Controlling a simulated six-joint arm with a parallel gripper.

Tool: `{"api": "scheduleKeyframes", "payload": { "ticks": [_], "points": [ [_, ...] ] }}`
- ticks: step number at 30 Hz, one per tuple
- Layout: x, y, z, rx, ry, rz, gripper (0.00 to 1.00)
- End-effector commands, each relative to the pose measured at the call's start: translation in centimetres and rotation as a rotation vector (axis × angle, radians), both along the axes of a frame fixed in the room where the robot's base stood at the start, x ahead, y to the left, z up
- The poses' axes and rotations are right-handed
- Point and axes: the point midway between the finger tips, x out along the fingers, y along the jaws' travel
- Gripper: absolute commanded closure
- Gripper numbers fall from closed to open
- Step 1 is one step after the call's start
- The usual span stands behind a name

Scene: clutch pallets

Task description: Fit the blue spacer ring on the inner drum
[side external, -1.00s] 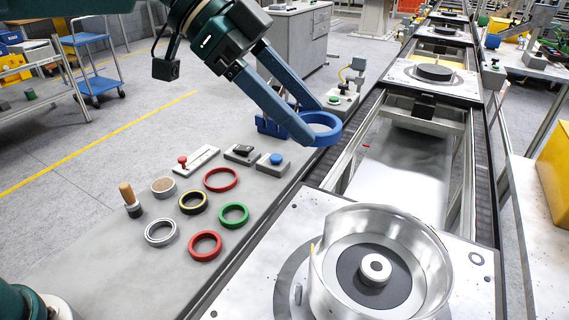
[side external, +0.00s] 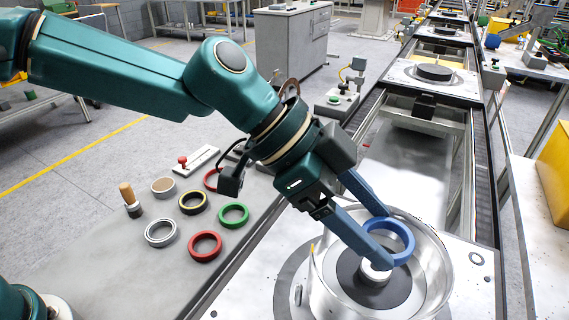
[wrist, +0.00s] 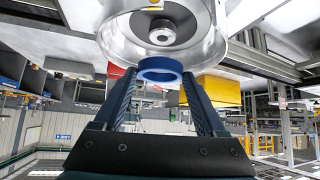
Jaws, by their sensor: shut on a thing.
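The blue spacer ring (side external: 401,241) is held between the fingertips of my gripper (side external: 382,241), which is shut on it. The ring is tilted in the side view. It appears over the metal drum housing, near the inner drum (side external: 373,276), whose pale hub is partly hidden behind a finger. The wrist view shows the blue ring (wrist: 160,70) between both fingers, with the inner drum (wrist: 162,34) beyond it inside the shiny outer drum (wrist: 112,40). The ring is apart from the hub in the wrist view; its exact height above it I cannot tell.
The outer drum wall (side external: 437,262) rises around the inner drum on a metal pallet (side external: 475,257). On the bench to the left lie red (side external: 205,246), green (side external: 234,215), yellow-black (side external: 193,203) and silver (side external: 160,233) rings, and a wooden-handled tool (side external: 129,196).

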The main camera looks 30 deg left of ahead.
Motion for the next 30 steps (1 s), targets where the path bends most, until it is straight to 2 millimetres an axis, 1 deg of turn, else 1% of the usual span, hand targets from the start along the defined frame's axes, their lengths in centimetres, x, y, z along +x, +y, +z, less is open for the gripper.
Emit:
{"api": "scheduleKeyframes", "payload": {
  "ticks": [2,9,12,22,30],
  "points": [
    [-0.1,-0.1,-0.5,0.0,0.002,-0.001,0.87],
    [-0.1,-0.1,-3.2,0.001,0.004,-0.001,0.87],
    [-0.1,-0.1,-3.9,0.002,0.002,0.0,0.87],
    [0.0,0.0,-4.1,0.001,0.0,0.001,0.87],
    [0.0,-0.1,-4.9,0.001,0.002,0.0,0.87]
  ]
}}
